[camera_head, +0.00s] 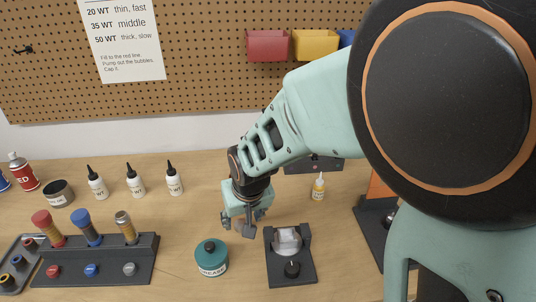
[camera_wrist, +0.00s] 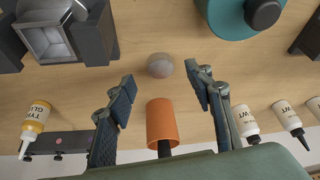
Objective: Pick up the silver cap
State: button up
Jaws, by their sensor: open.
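A small silver-grey round piece (camera_wrist: 160,65) lies on the table in the wrist view, just beyond and between my fingertips; I cannot tell if it is a cap. It is hidden by my gripper in the head view. My gripper (camera_head: 239,229) is open and empty, pointing down between the grease tub and the black stand. Its spread fingers also show in the wrist view (camera_wrist: 161,94).
The teal grease tub (camera_head: 212,258) stands left of my gripper, the black stand (camera_head: 291,265) right of it. An orange cylinder (camera_wrist: 162,122) shows between my fingers in the wrist view. Several bottles stand behind, including a glue bottle (camera_head: 318,188).

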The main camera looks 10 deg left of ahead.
aim_at(242, 224)
jog(key=shift+x, duration=1.9)
jog(key=shift+a, duration=0.1)
jog(key=c, duration=0.9)
